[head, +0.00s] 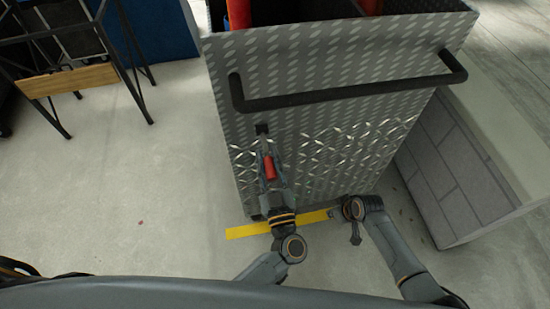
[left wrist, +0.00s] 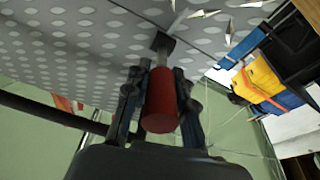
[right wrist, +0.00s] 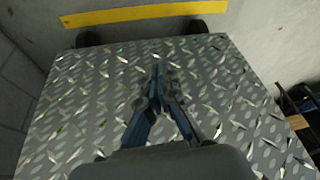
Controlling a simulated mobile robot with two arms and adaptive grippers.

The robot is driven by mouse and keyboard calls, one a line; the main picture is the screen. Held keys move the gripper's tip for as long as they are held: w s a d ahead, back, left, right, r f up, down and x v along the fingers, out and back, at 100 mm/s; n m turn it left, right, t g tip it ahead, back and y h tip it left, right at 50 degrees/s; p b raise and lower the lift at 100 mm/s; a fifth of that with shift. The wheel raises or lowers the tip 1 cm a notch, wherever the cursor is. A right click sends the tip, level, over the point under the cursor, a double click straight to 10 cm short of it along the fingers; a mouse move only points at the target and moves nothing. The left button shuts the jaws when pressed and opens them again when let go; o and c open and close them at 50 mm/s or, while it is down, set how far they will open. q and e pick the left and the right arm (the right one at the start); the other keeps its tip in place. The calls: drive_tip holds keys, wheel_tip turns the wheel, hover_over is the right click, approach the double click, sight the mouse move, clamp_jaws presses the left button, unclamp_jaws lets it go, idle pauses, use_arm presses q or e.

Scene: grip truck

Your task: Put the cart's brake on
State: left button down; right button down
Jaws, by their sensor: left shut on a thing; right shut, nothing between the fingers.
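The cart (head: 340,140) is a tall grey diamond-plate box with a black push bar (head: 345,93) across its near face. The brake lever (head: 269,167) has a red grip and a metal shaft on a small black mount low on that face. My left gripper (head: 271,180) is shut on the red grip, its fingers on both sides. The left wrist view shows the red grip (left wrist: 161,102) between the fingers, with the shaft leading to the mount. My right gripper (head: 338,212) is shut and empty near the face's lower right. Its closed fingers (right wrist: 160,78) show in the right wrist view.
A yellow floor strip (head: 246,231) runs by the cart's base; dark wheels (right wrist: 207,27) sit beside it. A pale block wall (head: 457,190) stands close right of the cart. A black-framed rack (head: 68,82) is at the far left. Floor left of the cart is clear.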

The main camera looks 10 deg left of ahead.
drive_tip(key=w+a+r+n+y, duration=0.1)
drive_tip(key=w+a+r+n, duration=0.15)
drive_tip(key=r, duration=0.45)
drive_tip(key=w+a+r+n+y, duration=0.15)
drive_tip(key=a+r, duration=0.25)
drive_tip(key=r, duration=0.4)
drive_tip(key=w+a+r+n, duration=0.2)
drive_tip(key=a+r, duration=0.1)
drive_tip(key=r, duration=0.4)
drive_tip(key=s+a+r+n+g+y, duration=0.15)
drive_tip(key=s+r+n, duration=0.3)
drive_tip(key=r, duration=0.65)
drive_tip(key=s+a+r+n+g, duration=0.3)
drive_tip(key=r+n, duration=0.2)
drive_tip(key=r, duration=0.5)
hover_over(274, 170)
drive_tip(key=f, duration=0.7)
drive_tip(key=shift+s+a+f, duration=0.1)
drive_tip(key=shift+s, duration=0.15)
drive_tip(key=f, duration=0.2)
drive_tip(key=shift+w+f, duration=0.25)
drive_tip(key=shift+f, duration=0.1)
drive_tip(key=shift+w+d+f, duration=0.1)
drive_tip(key=shift+d+f, duration=0.05)
drive_tip(key=shift+f, duration=0.25)
drive_tip(key=shift+w+d+f, duration=0.1)
drive_tip(key=shift+f, duration=0.3)
